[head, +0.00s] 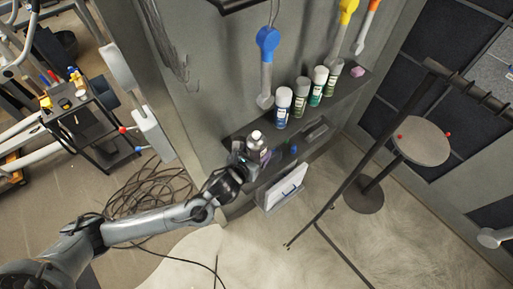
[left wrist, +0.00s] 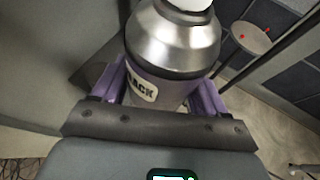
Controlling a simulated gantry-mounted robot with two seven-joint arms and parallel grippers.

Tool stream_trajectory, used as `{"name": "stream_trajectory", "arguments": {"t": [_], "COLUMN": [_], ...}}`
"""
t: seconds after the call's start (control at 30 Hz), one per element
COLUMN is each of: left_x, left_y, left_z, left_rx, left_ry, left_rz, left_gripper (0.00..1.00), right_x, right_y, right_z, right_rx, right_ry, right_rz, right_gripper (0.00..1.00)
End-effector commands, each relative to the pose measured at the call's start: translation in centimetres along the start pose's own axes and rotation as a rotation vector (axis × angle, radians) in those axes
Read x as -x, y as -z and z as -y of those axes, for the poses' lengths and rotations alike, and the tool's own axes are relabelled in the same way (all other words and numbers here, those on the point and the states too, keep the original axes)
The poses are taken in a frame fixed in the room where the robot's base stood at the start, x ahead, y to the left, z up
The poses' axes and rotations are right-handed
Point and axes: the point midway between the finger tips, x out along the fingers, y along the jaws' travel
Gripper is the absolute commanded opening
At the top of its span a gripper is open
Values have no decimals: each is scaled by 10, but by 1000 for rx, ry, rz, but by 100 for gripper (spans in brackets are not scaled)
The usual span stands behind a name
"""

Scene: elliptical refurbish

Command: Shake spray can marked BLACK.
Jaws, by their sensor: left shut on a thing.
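The spray can marked BLACK (left wrist: 172,45) fills the middle of the left wrist view, with a silver shoulder, a white cap and a label of which "ACK" reads clearly. In the head view the can (head: 256,143) is upright at the left end of the shelf. My left gripper (head: 244,165) is shut around its body; the purple finger pads of this gripper (left wrist: 163,88) show on both sides of the can. Whether the can's base touches the shelf is hidden. My right gripper is not in view.
Several other spray cans, including a blue one (head: 283,108), stand along the wall shelf (head: 343,90) to the right. A blue-headed tool (head: 266,60) hangs above. A round stool (head: 420,141) and dark stand are at right. A cart (head: 87,115) and coiled cable (head: 150,190) are at left.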

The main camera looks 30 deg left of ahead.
Motion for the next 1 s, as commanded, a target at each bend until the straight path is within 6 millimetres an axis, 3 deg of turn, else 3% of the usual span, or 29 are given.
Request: {"name": "stream_trajectory", "arguments": {"t": [0.03, 0.1, 0.17, 0.23, 0.3, 0.4, 0.47, 0.53, 0.6, 0.67, 0.77, 0.83, 0.87, 1.0], "left_x": [-6, -20, -28, -28, -14, 0, -4, -18, -28, -29, -10, 0, 0, -24], "left_y": [-30, -70, -86, -77, -36, -7, -24, -65, -86, -81, -27, -8, -9, -78], "left_z": [-3, -4, -3, -2, 0, -2, -3, -4, -3, -2, 0, -1, -2, -4], "left_rx": [7, 7, 6, 4, 4, 6, 6, 6, 6, 4, 5, 7, 6, 6], "left_ry": [-4, -6, -4, -1, 1, -1, -4, -5, -4, -2, 1, -1, -2, -6], "left_rz": [31, 39, 31, 15, 2, 12, 29, 39, 31, 19, 2, 11, 17, 38], "left_gripper": [11, 11, 11, 11, 11, 11, 11, 11, 11, 11, 11, 11, 11, 11], "right_x": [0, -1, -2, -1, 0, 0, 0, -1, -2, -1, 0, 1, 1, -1], "right_y": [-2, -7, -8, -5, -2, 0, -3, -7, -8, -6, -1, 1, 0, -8], "right_z": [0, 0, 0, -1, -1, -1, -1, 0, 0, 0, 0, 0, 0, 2], "right_rx": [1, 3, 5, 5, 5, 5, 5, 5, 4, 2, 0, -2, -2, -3], "right_ry": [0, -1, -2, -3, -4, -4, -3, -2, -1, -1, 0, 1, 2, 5], "right_rz": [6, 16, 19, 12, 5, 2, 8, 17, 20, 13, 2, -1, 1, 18], "right_gripper": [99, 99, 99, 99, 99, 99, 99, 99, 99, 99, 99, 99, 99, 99]}}
